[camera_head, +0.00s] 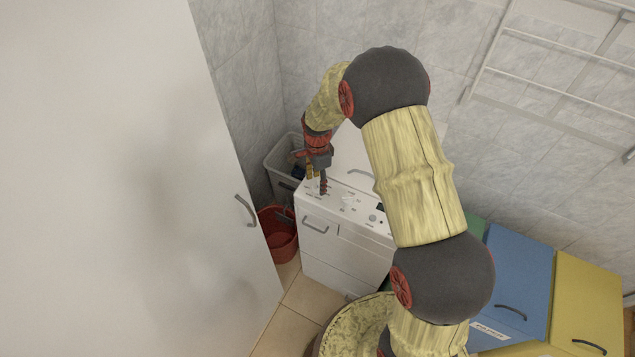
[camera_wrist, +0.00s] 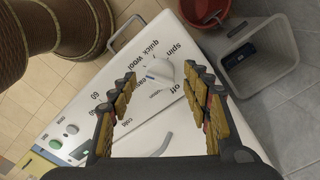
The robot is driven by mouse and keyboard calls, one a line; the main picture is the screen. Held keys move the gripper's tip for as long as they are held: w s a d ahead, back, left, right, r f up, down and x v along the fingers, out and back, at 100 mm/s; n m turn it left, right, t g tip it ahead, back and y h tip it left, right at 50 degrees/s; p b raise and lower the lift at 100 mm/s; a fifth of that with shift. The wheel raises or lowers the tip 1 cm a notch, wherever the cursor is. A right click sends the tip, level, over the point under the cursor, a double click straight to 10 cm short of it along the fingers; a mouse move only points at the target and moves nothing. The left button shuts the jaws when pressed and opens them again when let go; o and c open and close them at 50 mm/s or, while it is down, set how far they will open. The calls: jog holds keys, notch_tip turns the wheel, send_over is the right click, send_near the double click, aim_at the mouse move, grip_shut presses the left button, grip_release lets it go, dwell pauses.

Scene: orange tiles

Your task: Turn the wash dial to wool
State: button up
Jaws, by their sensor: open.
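The white washing machine (camera_head: 345,250) stands against the wall, with its controls on the top panel. In the wrist view, the white wash dial (camera_wrist: 162,72) has a blue mark on its left side. Printed words around it include spin, quick, wool, cotton and off. The wool label (camera_wrist: 125,60) is up and left of the dial. I cannot tell exactly which label the mark points to. My gripper (camera_wrist: 159,78) is open, with one fingertip on each side of the dial; contact cannot be told. In the head view my gripper (camera_head: 317,184) is over the panel's left end.
A red bucket (camera_head: 280,235) and a grey bin (camera_head: 284,162) stand left of the machine. A large white door (camera_head: 120,180) fills the left. Blue (camera_head: 520,275) and yellow (camera_head: 590,305) cabinets stand to the right.

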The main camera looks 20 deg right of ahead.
aim_at(317, 183)
notch_tip(317, 183, up, 11)
jog(key=shift+f, duration=0.15)
dwell(0.4)
jog(key=s+r+n+t+b, duration=0.2)
jog(key=s+r+n, duration=0.3)
jog(key=s, duration=0.4)
jog(key=s+r+n+t+b, duration=0.1)
jog(key=s+r+n+b, duration=0.2)
jog(key=s+r+n, duration=0.3)
jog(key=s+r+n+t+b, duration=0.2)
jog(key=s+r+n, duration=0.3)
jog(key=s, duration=0.9)
jog(key=shift+r+t, duration=0.3)
jog(key=shift+r, duration=0.15)
